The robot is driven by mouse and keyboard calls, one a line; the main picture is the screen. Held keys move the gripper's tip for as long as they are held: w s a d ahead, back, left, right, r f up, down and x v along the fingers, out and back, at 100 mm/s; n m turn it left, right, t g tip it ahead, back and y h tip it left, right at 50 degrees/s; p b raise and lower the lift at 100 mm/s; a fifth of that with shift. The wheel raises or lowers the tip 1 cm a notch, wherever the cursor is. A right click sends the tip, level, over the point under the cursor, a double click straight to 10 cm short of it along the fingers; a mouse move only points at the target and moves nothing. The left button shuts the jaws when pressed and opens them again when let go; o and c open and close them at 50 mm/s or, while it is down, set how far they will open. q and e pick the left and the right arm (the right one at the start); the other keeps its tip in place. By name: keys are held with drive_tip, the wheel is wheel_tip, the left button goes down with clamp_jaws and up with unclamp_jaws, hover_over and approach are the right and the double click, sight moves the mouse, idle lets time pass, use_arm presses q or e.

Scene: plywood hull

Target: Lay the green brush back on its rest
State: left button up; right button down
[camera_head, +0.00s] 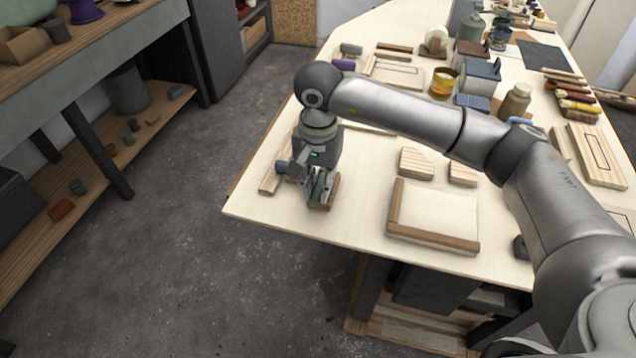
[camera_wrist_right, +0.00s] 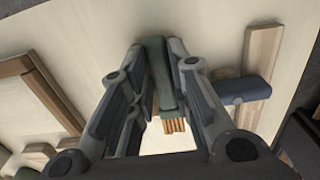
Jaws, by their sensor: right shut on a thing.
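My right gripper (camera_head: 318,190) points down over the near left corner of the pale table. In the right wrist view its fingers (camera_wrist_right: 160,95) are closed on the green brush (camera_wrist_right: 156,70), with one finger on each side of it. Orange-brown bristles (camera_wrist_right: 173,126) show at the brush's lower end. In the head view the fingers mostly hide the brush. A long wooden strip (camera_head: 269,181) lies left of the gripper; it also shows in the wrist view (camera_wrist_right: 262,50). I cannot tell for certain which wooden piece is the brush's rest. My left gripper is not in view.
A dark blue cylinder (camera_wrist_right: 243,90) lies across the wooden strip, close beside the gripper. A wood-edged board (camera_head: 435,210) lies to the right, with ribbed wooden blocks (camera_head: 415,163) behind it. The table's edge is close in front. Jars and tools crowd the far side.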

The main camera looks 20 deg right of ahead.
idle(0.3)
drive_tip(key=c, duration=1.3)
unclamp_jaws()
drive_tip(key=shift+o, duration=0.2)
drive_tip(key=shift+r, duration=0.1)
wheel_tip(320, 180, up, 12)
